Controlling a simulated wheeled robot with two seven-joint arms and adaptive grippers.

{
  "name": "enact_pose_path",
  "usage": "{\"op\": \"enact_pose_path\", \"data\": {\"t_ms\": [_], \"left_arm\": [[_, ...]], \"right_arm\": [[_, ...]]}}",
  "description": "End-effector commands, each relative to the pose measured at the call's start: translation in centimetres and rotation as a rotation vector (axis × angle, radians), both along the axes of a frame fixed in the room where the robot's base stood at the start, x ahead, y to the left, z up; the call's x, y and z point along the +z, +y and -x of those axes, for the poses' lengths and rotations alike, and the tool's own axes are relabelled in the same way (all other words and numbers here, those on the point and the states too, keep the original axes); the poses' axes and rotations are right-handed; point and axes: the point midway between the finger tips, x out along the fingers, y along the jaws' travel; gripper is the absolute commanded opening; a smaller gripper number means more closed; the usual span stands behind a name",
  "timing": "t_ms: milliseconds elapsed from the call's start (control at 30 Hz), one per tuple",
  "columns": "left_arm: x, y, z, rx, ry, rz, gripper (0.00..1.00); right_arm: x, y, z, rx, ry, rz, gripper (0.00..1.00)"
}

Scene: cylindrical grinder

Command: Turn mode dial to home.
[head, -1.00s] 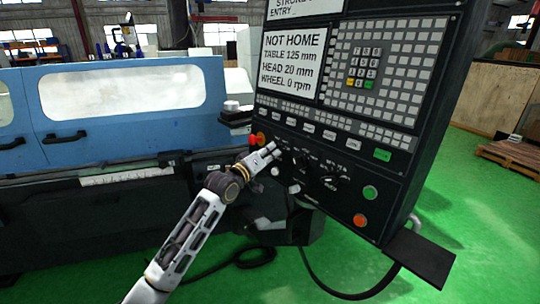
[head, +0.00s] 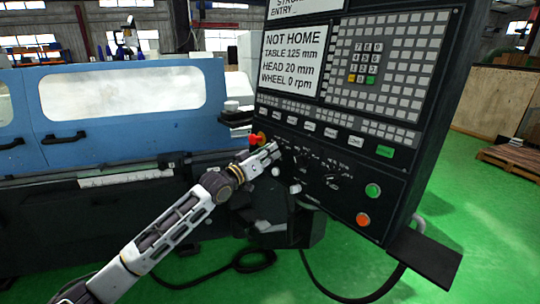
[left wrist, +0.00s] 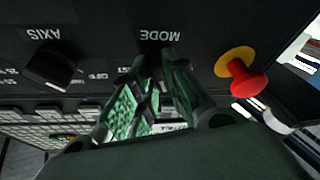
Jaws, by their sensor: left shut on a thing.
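The dark control panel (head: 330,170) stands in front of me, tilted in the picture. My left gripper (head: 274,151) reaches its lower left part. In the left wrist view, the fingers of my left gripper (left wrist: 160,62) meet the panel just below the upside-down word MODE. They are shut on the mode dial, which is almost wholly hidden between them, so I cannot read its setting. The panel screen (head: 292,62) reads NOT HOME, table 125 mm, head 20 mm, wheel 0 rpm. My right gripper is not in view.
A red emergency button (left wrist: 247,80) on a yellow base sits close beside the fingers. The axis dial (left wrist: 52,64) is on their other side. A green button (head: 373,190) and an orange-red button (head: 362,219) are lower right. The blue grinder (head: 120,110) stands at left.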

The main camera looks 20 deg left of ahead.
Motion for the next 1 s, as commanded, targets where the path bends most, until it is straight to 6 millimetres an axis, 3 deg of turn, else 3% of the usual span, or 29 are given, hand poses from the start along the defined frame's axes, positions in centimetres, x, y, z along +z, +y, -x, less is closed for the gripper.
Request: {"op": "enact_pose_path", "data": {"t_ms": [200, 567, 600, 733, 1000], "left_arm": [[0.2, 0.1, 0.0, -0.002, -0.018, -0.019, 0.00], [0.3, 0.1, 0.0, -0.003, -0.019, -0.021, 0.00], [0.3, 0.1, 0.0, -0.003, -0.019, -0.020, 0.18], [0.2, 0.1, 0.0, -0.003, -0.018, -0.021, 0.35], [0.1, 0.0, 0.0, -0.004, -0.016, -0.021, 0.36]], "right_arm": [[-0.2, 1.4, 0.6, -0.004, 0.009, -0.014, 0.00], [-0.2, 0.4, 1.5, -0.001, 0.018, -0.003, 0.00], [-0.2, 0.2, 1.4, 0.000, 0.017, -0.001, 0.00], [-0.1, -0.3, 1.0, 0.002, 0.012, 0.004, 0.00], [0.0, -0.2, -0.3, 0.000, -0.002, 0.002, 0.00]]}}
